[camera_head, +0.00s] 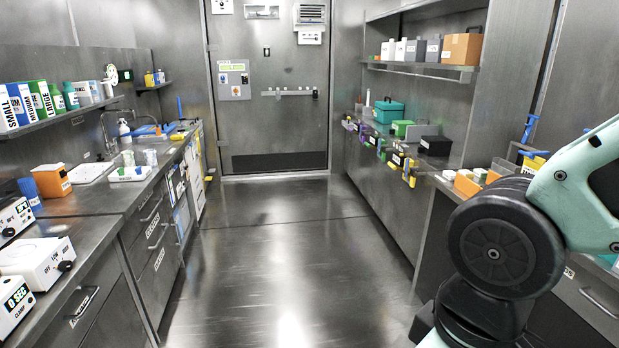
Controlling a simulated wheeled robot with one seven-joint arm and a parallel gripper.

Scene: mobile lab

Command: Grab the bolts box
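I cannot make out a label reading bolts on any box, so I cannot tell which one is the bolts box. On the right upper shelf stand white boxes (400,50), dark grey boxes (434,49) and a larger orange-brown box (461,48). On the right counter are a teal case (388,112), a green box (401,128) and a black box (435,146). An orange box (51,181) stands on the left counter. My arm fills the lower right, and my gripper is outside the picture.
A clear floor aisle (270,235) runs between the left counter and right counter to a closed metal door (268,95). Small labelled coloured holders line the right counter's front edge. White lab devices (38,262) stand at the near left. My arm hides part of the near right counter.

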